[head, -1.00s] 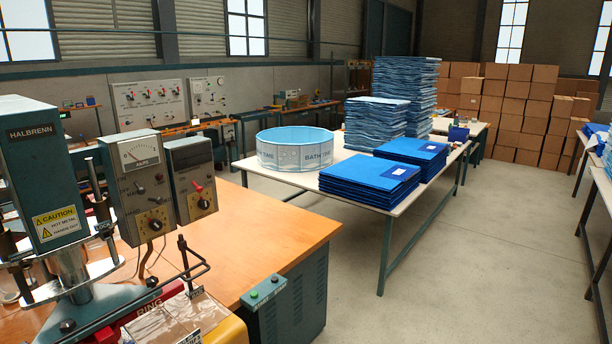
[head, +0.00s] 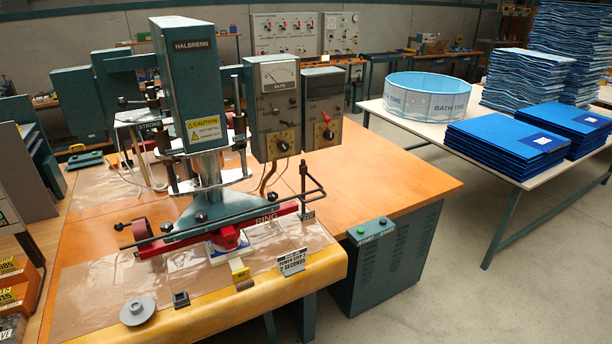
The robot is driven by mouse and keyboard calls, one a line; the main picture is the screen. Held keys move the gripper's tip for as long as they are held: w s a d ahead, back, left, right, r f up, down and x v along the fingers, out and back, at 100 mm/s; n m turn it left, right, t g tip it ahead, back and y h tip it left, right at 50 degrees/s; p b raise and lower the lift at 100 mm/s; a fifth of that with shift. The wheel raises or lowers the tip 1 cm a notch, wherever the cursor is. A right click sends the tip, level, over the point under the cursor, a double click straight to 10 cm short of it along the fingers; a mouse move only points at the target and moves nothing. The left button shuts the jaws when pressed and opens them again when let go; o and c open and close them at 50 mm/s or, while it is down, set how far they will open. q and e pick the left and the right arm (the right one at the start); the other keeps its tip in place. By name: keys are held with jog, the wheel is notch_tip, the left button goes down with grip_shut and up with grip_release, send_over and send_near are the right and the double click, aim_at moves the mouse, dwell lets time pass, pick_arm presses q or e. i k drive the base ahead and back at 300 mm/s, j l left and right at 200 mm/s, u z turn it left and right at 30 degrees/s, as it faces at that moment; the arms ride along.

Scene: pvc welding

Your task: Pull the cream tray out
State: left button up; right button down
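A yellow-cream slab with a rounded front edge (head: 215,318) lies along the front of the orange bench, below the press. It looks like the cream tray, but I cannot tell for sure whether it is a separate sliding part. Clear plastic sheet (head: 92,290) lies over it. The teal Halbrenn press (head: 187,85) stands above, with a red bar (head: 222,238) low across it. A small white and blue piece (head: 222,254) sits under the red bar, partly hidden. Neither of my grippers is in view.

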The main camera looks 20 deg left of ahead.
aim_at(240, 273)
jog(key=u, duration=0.4)
jog(key=k+u, duration=0.15)
jog(key=u, duration=0.25)
jog(key=j+u, duration=0.1)
jog(key=u, duration=0.3)
